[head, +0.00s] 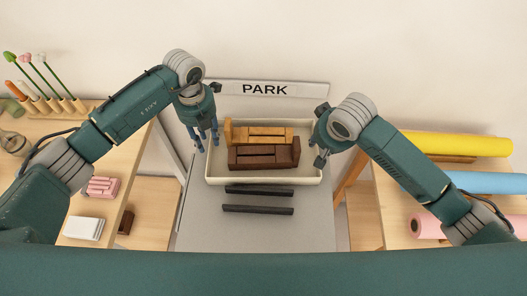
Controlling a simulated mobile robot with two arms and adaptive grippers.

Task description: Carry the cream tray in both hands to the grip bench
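The cream tray (262,182) lies flat on a grey-topped table in the middle of the head view. It holds a light wooden bench-shaped prop (285,133) at the back and a dark brown one (262,158) in front. My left gripper (206,140) points down beside the tray's left rim, its blue fingers apart with nothing seen between them. My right gripper (320,138) is at the tray's right rim, partly hidden by its own wrist; whether it touches the rim or is closed cannot be told. No surface is labelled as the grip bench.
Two black bars (258,209) lie on the grey table (250,235) in front of the tray. A PARK sign (265,89) is behind. The left wooden table carries pink and white blocks (100,188); the right one carries yellow, blue and pink rolls (455,145).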

